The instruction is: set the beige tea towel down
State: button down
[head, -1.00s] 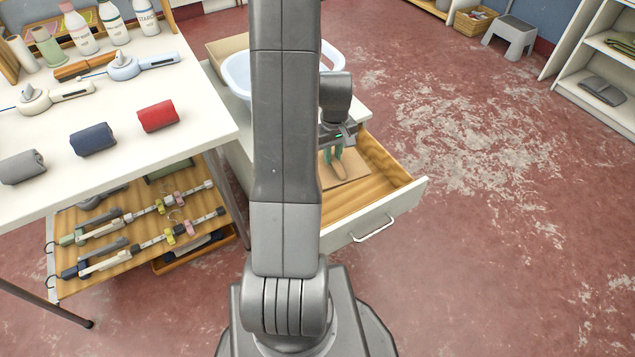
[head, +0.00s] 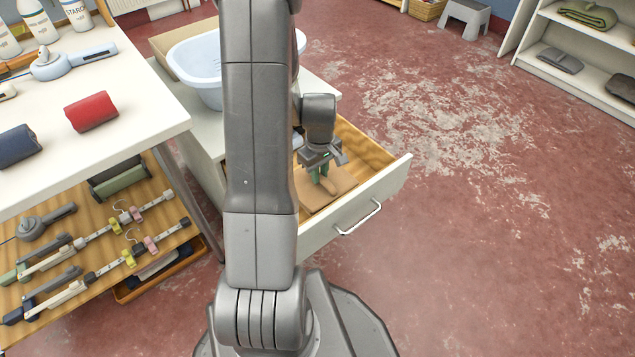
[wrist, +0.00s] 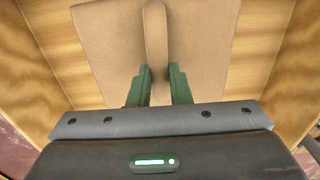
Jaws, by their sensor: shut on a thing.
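The beige tea towel (head: 341,181) is a flat folded square with a raised ridge along its middle. It is inside the open wooden drawer (head: 372,146), low, at or close to the drawer floor; I cannot tell whether it touches. My gripper (head: 323,177) points down into the drawer, its green fingers shut on the ridge. In the wrist view the towel (wrist: 100,45) spreads out on both sides of my gripper (wrist: 160,78), with the wooden drawer floor (wrist: 262,50) around it. My arm hides part of the drawer's left side.
A light blue basin (head: 195,65) stands on the white cabinet above the drawer. A white table (head: 120,120) with red (head: 90,111) and navy (head: 18,146) rolls is at left, above a wooden shelf with hangers (head: 120,260). Open floor lies right of the drawer.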

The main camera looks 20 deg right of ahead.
jog(key=shift+f+b, duration=0.6)
jog(key=shift+f, duration=1.2)
jog(key=shift+f, duration=0.1)
jog(key=c, duration=1.3)
grip_release()
jog(key=shift+c, duration=0.2)
notch_tip(320, 180, up, 12)
jog(key=p, duration=0.4)
